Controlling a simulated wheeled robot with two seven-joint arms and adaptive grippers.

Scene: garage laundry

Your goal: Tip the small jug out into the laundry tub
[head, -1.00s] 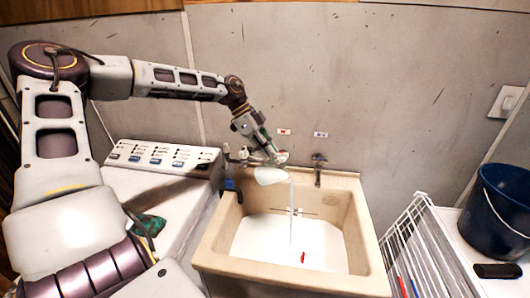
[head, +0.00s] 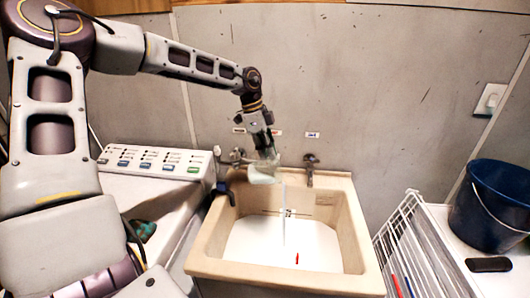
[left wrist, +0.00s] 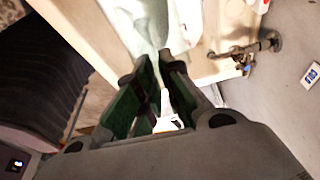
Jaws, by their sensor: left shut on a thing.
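The small jug (head: 262,176) is pale and see-through with whitish contents low in it. It hangs above the back left of the beige laundry tub (head: 205,250). My left gripper (head: 268,154) is shut on it from above. A thin pale vertical streak (head: 283,215), looking like falling liquid, runs from beside the jug's right edge down into the tub. In the left wrist view my left gripper (left wrist: 152,62) has its green-lined fingers at the pale greenish jug (left wrist: 145,28). The jug's exact tilt is hard to tell. My right gripper is out of view.
A small red thing (head: 297,258) is inside the tub. A washing machine (head: 150,190) stands left; a white wire rack (head: 410,245) and dark blue bucket (head: 490,205) are on the right.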

